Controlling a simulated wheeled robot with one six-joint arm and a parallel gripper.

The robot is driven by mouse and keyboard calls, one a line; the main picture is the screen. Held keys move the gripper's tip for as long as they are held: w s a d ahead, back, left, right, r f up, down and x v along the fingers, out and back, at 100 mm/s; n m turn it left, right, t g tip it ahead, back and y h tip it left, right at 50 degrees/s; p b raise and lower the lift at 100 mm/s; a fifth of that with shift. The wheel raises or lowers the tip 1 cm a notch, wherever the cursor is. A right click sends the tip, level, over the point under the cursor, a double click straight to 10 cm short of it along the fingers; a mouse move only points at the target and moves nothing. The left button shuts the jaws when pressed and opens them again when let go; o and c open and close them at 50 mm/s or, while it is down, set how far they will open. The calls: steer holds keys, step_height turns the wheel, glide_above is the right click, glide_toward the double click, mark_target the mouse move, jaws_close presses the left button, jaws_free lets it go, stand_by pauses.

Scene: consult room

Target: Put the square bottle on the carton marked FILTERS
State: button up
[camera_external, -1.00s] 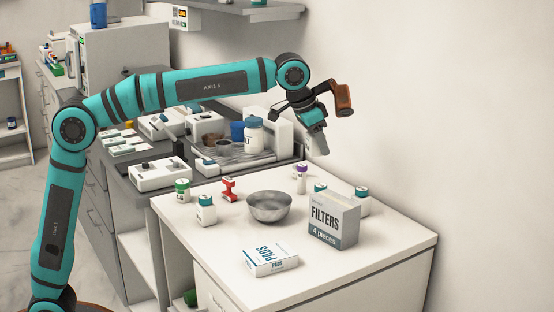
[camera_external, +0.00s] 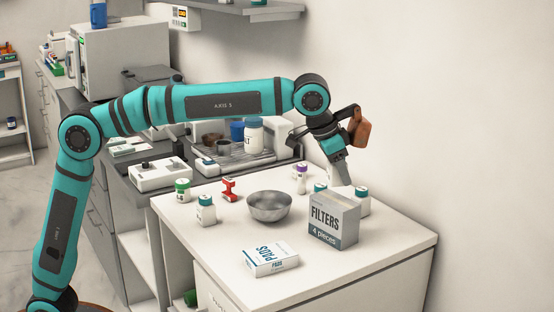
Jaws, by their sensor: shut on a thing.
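The carton marked FILTERS (camera_external: 333,223) stands upright at the right of the white table. My gripper (camera_external: 343,176) points down just behind and above the carton, near its back right corner. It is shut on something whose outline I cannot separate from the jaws. An orange-brown piece (camera_external: 361,129) shows beside the wrist; I cannot tell whether it is held. White bottles with teal caps stand at the left (camera_external: 206,211), and behind the carton to its right (camera_external: 362,201). Another teal cap (camera_external: 320,187) is mostly hidden by the carton. I cannot tell which is square.
A metal bowl (camera_external: 269,206) stands left of the carton, with the PADS box (camera_external: 271,260) lying in front. A red item (camera_external: 228,190), a green-capped bottle (camera_external: 183,190) and a purple-capped bottle (camera_external: 301,179) stand farther back. The table's front right (camera_external: 375,255) is clear.

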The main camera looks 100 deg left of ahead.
mark_target(340, 186)
steer(key=shift+f, duration=2)
steer(key=o, duration=0.9)
steer(key=shift+f, duration=0.15)
steer(key=shift+o, duration=0.2)
steer(key=v, duration=1.2)
